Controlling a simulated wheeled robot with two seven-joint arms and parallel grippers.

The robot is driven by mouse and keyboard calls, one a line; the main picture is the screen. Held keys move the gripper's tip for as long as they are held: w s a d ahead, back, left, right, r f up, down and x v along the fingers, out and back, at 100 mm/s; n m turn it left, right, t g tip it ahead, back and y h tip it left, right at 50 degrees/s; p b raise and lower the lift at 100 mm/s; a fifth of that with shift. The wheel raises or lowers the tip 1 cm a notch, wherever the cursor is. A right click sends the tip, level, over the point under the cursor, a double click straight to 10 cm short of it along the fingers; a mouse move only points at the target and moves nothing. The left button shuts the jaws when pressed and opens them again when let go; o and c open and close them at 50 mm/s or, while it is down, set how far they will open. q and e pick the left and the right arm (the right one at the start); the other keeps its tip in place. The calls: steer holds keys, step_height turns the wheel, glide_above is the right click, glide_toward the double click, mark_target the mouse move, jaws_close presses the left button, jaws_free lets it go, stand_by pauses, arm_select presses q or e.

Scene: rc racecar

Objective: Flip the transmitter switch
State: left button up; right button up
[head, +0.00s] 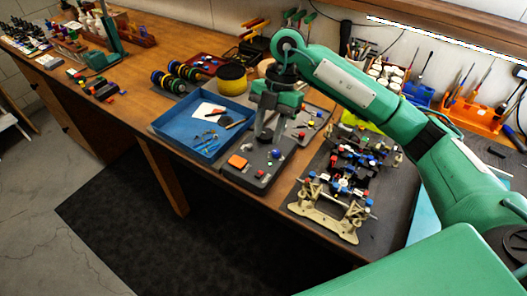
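The transmitter (250,174) looks to be the dark grey box near the front edge of the bench. It has an orange block (237,161), a small red part (262,174) and a blue knob (276,154) on its top. My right gripper (269,138) points down over the back part of this box. Its two grey fingers look apart, with nothing seen between them. I cannot tell if the fingertips touch the box. No switch can be made out clearly; the fingers may hide it. My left gripper is not in view.
A blue tray (165,122) with small parts lies left of the box. A racecar chassis (330,217) sits on a dark mat to the right. Wheels (168,82), a yellow-black roll (231,79) and an orange tool rack (475,115) stand farther back.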

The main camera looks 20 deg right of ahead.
steer(key=v, duration=0.3)
steer(key=shift+r, duration=0.1)
stand_by(0.3)
